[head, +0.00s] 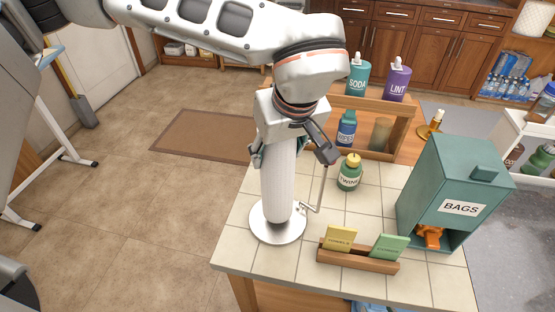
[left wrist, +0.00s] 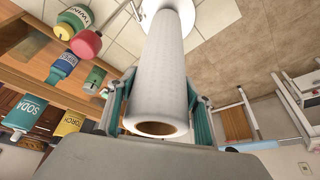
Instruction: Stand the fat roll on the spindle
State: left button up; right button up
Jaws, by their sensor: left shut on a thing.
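The fat roll (head: 278,185) is white, textured and upright over the round metal base of the spindle (head: 262,232). Its lower end is within the base's outline; I cannot tell whether it touches. A thin bent side rod of the spindle stands right of the roll. My left gripper (head: 291,150) is shut on the roll's upper part from above. In the left wrist view the gripper's teal fingers (left wrist: 159,103) flank the roll (left wrist: 165,65), and its brown hollow core faces the camera. The spindle's post is hidden. My right gripper is not in view.
A green twine bottle (head: 349,174) stands close right of the spindle. A wooden rack (head: 392,135) with bottles is behind. A teal bags box (head: 452,180) stands at right, and a wooden card holder (head: 357,260) in front. The tiles left of the base are narrow.

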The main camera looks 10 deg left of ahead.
pick_arm(q)
notch_tip(320, 180, down, 2)
jog(key=shift+f, duration=0.2)
jog(key=shift+f, duration=0.1)
jog(key=o, duration=1.5)
